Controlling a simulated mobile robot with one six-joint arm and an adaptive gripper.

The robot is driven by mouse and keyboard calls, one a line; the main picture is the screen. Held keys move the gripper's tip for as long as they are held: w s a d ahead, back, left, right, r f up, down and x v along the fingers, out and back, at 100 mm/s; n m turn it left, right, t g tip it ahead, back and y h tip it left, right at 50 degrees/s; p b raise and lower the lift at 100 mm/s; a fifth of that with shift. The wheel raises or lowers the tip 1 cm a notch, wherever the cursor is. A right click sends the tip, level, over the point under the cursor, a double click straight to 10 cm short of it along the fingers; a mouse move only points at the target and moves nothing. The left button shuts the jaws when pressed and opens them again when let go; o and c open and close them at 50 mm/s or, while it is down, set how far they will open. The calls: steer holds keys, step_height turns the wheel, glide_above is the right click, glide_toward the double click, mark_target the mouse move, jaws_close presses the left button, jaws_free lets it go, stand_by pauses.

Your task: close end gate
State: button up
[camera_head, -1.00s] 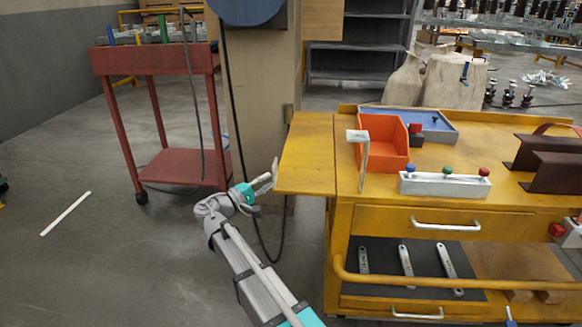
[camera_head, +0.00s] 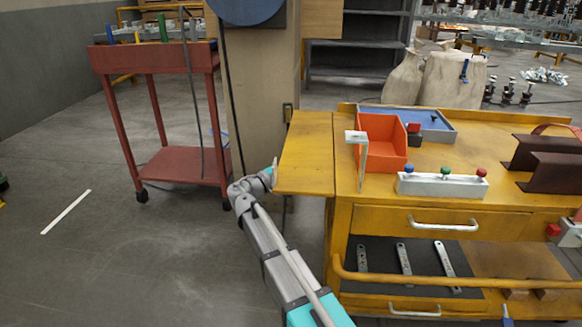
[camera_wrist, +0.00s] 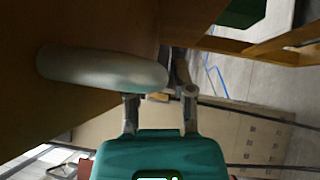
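The end gate appears to be the yellow panel (camera_head: 306,155) at the left end of the yellow workbench (camera_head: 480,140). It stands out about level with the bench top. A pale rounded handle (camera_wrist: 100,68) lies against the brown panel surface in the wrist view, and a pale piece shows at the panel's left edge in the head view. My gripper (camera_head: 266,178) is at that left edge. In the wrist view its two fingers (camera_wrist: 160,100) are apart, with the handle's end close in front of them. The left fingertip is partly hidden by the handle; I cannot tell whether they touch.
A wooden post (camera_head: 262,100) with a hanging black cable stands just behind my gripper. A red cart (camera_head: 180,165) is to the left. An orange bin (camera_head: 385,150), a blue tray (camera_head: 425,125) and a white block with coloured knobs (camera_head: 440,185) are on the bench.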

steer(key=shift+c, duration=0.3)
jaws_close()
steer(key=shift+d+r+p, duration=0.15)
steer(key=shift+d+p, duration=0.05)
steer(key=shift+p, duration=0.1)
